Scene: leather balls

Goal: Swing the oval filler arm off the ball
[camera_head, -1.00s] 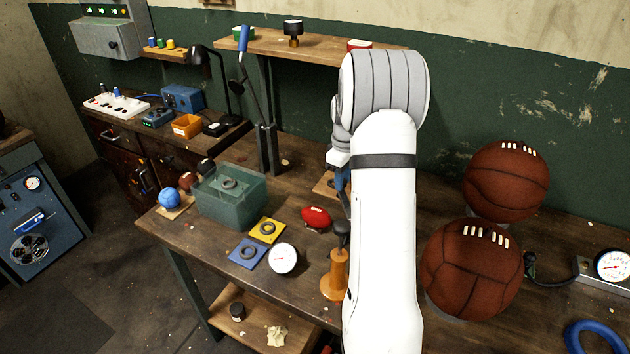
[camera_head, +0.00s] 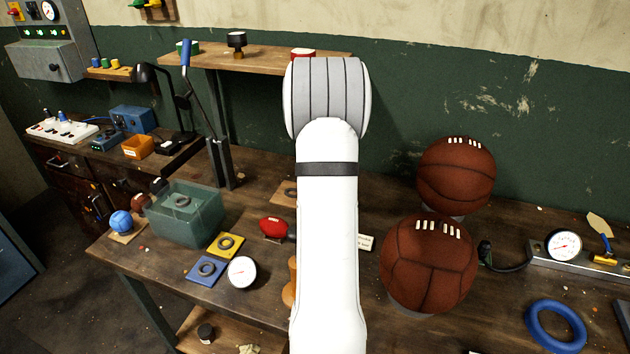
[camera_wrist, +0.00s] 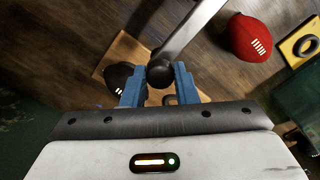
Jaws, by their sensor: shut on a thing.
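In the wrist view the filler arm (camera_wrist: 190,30) is a grey metal bar running up to the top edge, with a round dark knob (camera_wrist: 160,73) at its near end. My gripper (camera_wrist: 158,82) has its blue fingers on both sides of this knob and is shut on it. A dark oval ball (camera_wrist: 118,77) with white lacing shows just left of the fingers, on a wooden board (camera_wrist: 120,50); the bar lies to its right, apart from it in this view. In the head view my own arm hides the gripper and the filler arm.
A red oval ball (camera_head: 273,227) lies on the bench left of my arm, near a yellow plate (camera_head: 226,244) and a teal bin (camera_head: 186,225). Two large brown balls (camera_head: 428,265) stand to the right. A shelf (camera_head: 255,52) runs behind.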

